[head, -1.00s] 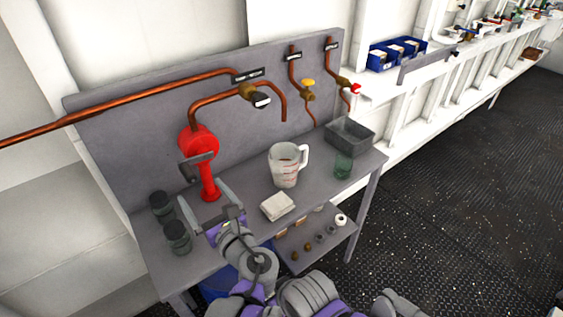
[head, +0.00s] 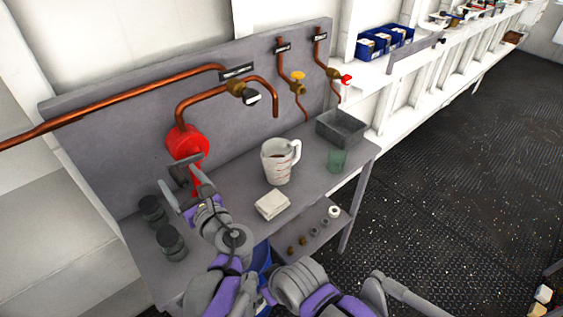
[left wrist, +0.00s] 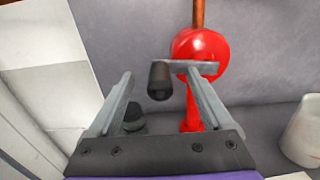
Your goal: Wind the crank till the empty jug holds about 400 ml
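A red hand pump (head: 187,142) stands at the back left of the bench. It also shows in the left wrist view (left wrist: 205,48), where its grey crank arm (left wrist: 196,65) ends in a black handle (left wrist: 159,82). My left gripper (head: 183,177) is open at the crank, its fingers on either side of the handle in the left wrist view (left wrist: 158,78); contact cannot be told. The clear jug (head: 276,165) with red markings stands upright on the bench near the copper spout (head: 275,103); no liquid can be made out. A grey part at lower right may be my right gripper (head: 385,292).
A folded white cloth (head: 271,204) lies before the jug. A green glass (head: 337,160) and a grey bin (head: 343,128) stand to its right. Two dark jars (head: 170,243) stand at the left. Valves (head: 298,84) sit on the back panel (head: 130,135).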

